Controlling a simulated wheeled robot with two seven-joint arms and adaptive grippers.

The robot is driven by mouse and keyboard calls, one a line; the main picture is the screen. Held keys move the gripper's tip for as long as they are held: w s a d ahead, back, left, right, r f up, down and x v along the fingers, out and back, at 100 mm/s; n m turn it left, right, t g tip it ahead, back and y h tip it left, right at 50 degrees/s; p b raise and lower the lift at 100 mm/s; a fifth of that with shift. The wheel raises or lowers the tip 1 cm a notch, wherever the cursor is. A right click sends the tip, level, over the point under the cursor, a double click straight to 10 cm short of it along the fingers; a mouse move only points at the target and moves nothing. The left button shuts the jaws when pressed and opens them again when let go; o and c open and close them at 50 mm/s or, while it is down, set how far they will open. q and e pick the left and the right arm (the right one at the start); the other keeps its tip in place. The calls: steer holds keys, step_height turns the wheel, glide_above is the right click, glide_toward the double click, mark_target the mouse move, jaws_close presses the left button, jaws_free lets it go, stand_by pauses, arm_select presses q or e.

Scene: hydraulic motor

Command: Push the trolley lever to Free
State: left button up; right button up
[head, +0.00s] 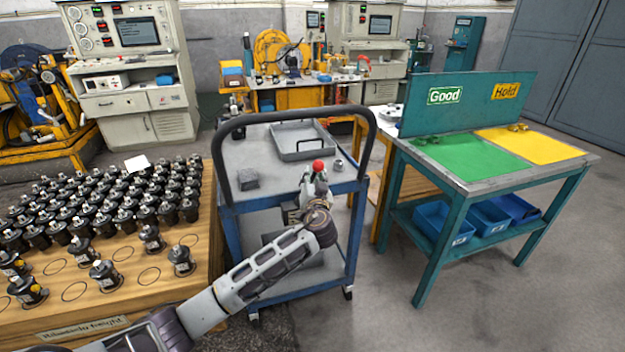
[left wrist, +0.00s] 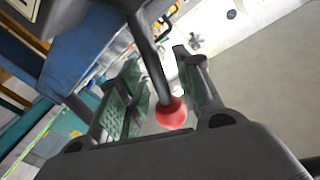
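The trolley (head: 232,150) has a grey top, a blue frame and a black push handle. Its lever shows as a red ball knob (head: 318,166) at the front right of the top. In the left wrist view the red knob (left wrist: 171,112) sits at the end of a dark rod (left wrist: 150,55). My left gripper (head: 315,180) is at the knob in the head view. In the left wrist view its fingers (left wrist: 160,95) are apart, with the knob between them and a gap on the left side. Contact with the right finger is unclear. No Free marking is legible. My right gripper is not in view.
A grey tray (head: 300,153) and a small grey block (head: 248,179) lie on the trolley top. A wooden table (head: 190,268) with several black motors stands left. A teal table (head: 480,185) with green and yellow areas stands right. The floor at front right is clear.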

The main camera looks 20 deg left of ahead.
arm_select(q)
steer(key=shift+w+a, duration=0.1)
steer(key=shift+w, duration=0.05)
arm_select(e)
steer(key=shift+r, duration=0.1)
arm_select(q)
steer(key=shift+c, duration=0.4)
steer(key=c, duration=0.5)
jaws_close()
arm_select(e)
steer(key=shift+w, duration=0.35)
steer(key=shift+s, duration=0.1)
